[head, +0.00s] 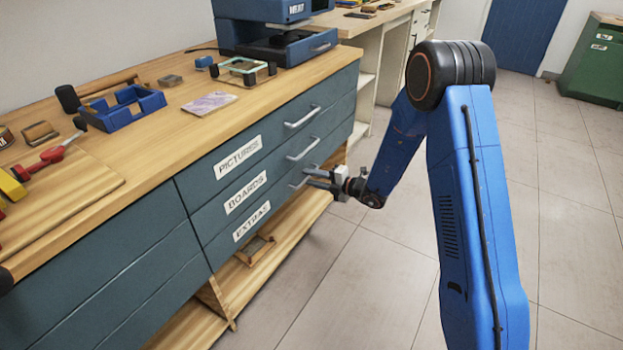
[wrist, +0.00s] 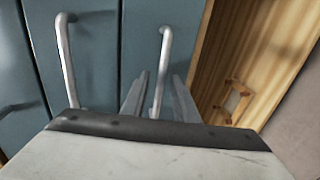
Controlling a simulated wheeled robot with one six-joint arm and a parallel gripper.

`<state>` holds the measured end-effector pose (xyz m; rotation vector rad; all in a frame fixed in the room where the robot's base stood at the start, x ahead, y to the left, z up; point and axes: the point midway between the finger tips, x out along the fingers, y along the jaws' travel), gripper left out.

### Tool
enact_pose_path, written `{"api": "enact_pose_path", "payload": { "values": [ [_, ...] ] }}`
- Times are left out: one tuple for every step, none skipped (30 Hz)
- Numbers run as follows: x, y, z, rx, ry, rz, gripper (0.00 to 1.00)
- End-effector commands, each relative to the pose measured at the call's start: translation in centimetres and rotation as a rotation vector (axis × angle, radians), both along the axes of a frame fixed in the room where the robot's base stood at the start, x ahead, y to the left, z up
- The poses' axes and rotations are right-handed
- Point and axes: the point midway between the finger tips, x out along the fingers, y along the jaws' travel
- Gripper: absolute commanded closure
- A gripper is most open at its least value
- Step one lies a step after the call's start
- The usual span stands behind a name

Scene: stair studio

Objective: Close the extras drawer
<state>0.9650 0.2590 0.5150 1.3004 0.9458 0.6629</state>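The extras drawer (head: 277,210) is the lowest of the labelled blue-grey drawers in the head view. Its front looks about flush with the drawers above, with no clear gap. Its metal bar handle (wrist: 164,62) shows in the wrist view, and its front (wrist: 137,40) fills the area around it. My gripper (head: 307,177) is at this handle in the head view. In the wrist view my gripper's two fingers (wrist: 160,85) lie on either side of the handle with space between, so it is open. Whether a finger touches the handle cannot be told.
The boards drawer (head: 270,183) and pictures drawer (head: 265,146) above look shut. Below is a wooden shelf (head: 285,240) with a small wooden frame (head: 256,251). The workbench top (head: 160,130) holds tools and a blue machine (head: 275,40). The tiled floor to the right is clear.

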Motion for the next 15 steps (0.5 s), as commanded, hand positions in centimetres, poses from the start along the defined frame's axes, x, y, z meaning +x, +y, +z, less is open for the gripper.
{"api": "enact_pose_path", "payload": {
  "values": [
    [-0.1, -0.3, 0.1, 0.0, 0.0, -0.001, 0.73],
    [-0.2, -0.5, 0.1, 0.0, 0.0, -0.001, 0.73],
    [-0.4, -0.9, 0.2, 0.0, 0.0, -0.002, 0.73],
    [-0.6, -1.2, 0.3, 0.0, 0.0, -0.002, 0.73],
    [-0.8, -1.6, 0.4, -0.001, 0.0, -0.002, 0.73],
    [-1.1, -2.2, 0.5, -0.001, 0.001, -0.003, 0.73],
    [-1.4, -2.6, 0.6, -0.001, 0.001, -0.003, 0.73],
    [-1.6, -3.2, 0.7, -0.001, 0.001, -0.003, 0.73],
    [-2.0, -3.8, 0.9, 0.0, -0.001, -0.003, 0.73],
    [-2.4, -4.3, 1.1, 0.0, 0.0, -0.003, 0.73],
    [-2.6, -4.9, 1.2, 0.0, 0.0, -0.004, 0.73],
    [-3.0, -5.6, 1.3, 0.0, 0.0, -0.003, 0.73],
    [-3.3, -6.1, 1.4, -0.001, 0.001, -0.003, 0.73],
    [-3.6, -6.6, 1.6, 0.0, 0.001, -0.004, 0.73],
    [-4.0, -7.3, 1.8, 0.0, 0.0, -0.004, 0.73]
  ]
}}
